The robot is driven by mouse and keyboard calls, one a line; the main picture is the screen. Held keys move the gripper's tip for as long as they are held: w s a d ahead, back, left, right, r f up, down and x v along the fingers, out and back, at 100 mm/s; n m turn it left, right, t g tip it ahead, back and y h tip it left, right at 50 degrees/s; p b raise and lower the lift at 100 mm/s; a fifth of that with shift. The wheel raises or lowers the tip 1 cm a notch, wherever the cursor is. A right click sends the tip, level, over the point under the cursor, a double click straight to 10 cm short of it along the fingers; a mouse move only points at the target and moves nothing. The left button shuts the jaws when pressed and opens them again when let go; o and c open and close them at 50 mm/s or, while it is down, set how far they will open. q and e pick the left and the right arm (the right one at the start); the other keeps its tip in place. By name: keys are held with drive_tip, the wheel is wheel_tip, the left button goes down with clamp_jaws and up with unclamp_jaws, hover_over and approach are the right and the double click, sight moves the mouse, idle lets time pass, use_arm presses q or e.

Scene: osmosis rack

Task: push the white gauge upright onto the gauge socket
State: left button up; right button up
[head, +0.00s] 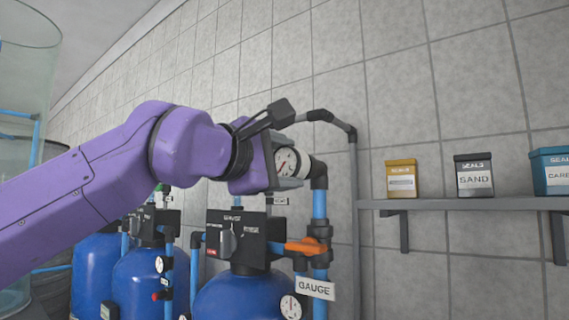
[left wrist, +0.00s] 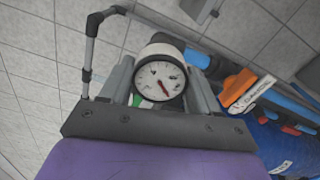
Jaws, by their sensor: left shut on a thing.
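The white gauge (head: 287,162) is a round dial with a red needle, high at the pipework in the middle of the head view. My left gripper (head: 292,172) is shut on it, with a finger on either side of the dial in the left wrist view (left wrist: 160,78). A black pipe elbow (head: 319,172) and a white fitting stand just right of the gauge. A "GAUGE" tag (head: 315,288) hangs on the blue pipe below. The gauge socket is hidden or cannot be told apart, so seating is unclear. My right gripper is not in view.
Blue tanks (head: 238,298) with a black valve head (head: 238,240) stand below my arm. An orange valve handle (head: 304,246) is below the gripper. A grey pipe (head: 353,220) runs up the wall. A shelf (head: 455,204) at right holds boxes.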

use_arm(q)
drive_tip(key=shift+w+d, duration=0.3)
drive_tip(key=shift+w, duration=0.1)
drive_tip(key=o, duration=1.1)
drive_tip(key=shift+c, duration=0.2)
drive_tip(key=shift+s+a, duration=0.1)
drive_tip(key=shift+s, duration=0.05)
drive_tip(key=b+v, duration=0.4)
drive_tip(key=v, duration=0.6)
